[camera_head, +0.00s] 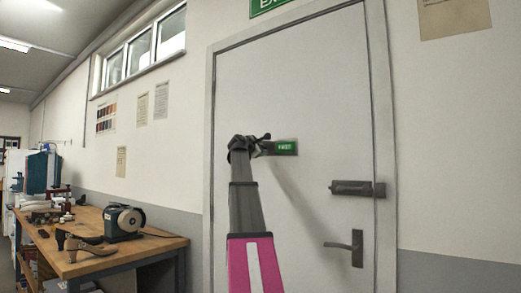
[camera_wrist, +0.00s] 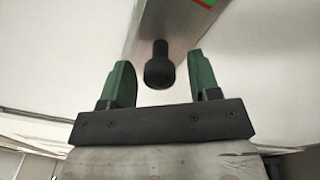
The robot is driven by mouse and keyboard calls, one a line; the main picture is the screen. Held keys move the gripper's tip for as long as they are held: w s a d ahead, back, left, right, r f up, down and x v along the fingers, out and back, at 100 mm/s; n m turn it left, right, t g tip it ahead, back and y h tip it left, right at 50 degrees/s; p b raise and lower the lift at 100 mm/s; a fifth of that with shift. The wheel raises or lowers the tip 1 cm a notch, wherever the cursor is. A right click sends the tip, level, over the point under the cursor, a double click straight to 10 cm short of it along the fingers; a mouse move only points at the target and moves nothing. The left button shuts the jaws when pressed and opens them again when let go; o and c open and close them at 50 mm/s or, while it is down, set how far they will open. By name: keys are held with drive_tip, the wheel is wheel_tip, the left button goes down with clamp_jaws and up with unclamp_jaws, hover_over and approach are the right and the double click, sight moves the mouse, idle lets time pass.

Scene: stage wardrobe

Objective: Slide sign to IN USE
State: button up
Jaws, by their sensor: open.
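The sign (camera_head: 286,147) is a small dark plate on the grey door (camera_head: 310,90), with a green panel whose lettering is too small to read surely. In the wrist view, its metal plate (camera_wrist: 172,28) runs toward the top, with a bit of green and red at the upper edge. A black knob (camera_wrist: 160,72) sticks out from the plate. My gripper (camera_wrist: 162,63) is open, with its green fingers on either side of the knob and a gap on each side. In the head view my gripper (camera_head: 262,146) covers the sign's left part.
A dark latch box (camera_head: 352,188) and a lever handle (camera_head: 356,248) are on the door's right side, below the sign. A wooden workbench (camera_head: 150,246) with a grinder (camera_head: 124,222) and shoe forms stands at left. Door space around the sign is clear.

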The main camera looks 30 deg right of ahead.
drive_tip(key=shift+w+d, duration=0.1)
drive_tip(key=shift+d, duration=0.05)
clamp_jaws()
drive_tip(key=s+d, duration=0.1)
drive_tip(key=s, duration=0.2)
drive_tip(key=s+d, duration=0.2)
drive_tip(key=s, duration=0.2)
drive_tip(key=s+d, duration=0.1)
drive_tip(key=s, duration=0.2)
drive_tip(key=shift+s+d, duration=0.15)
drive_tip(key=shift+s, duration=0.1)
unclamp_jaws()
drive_tip(key=shift+s+d, duration=0.1)
drive_tip(key=v, duration=1.1)
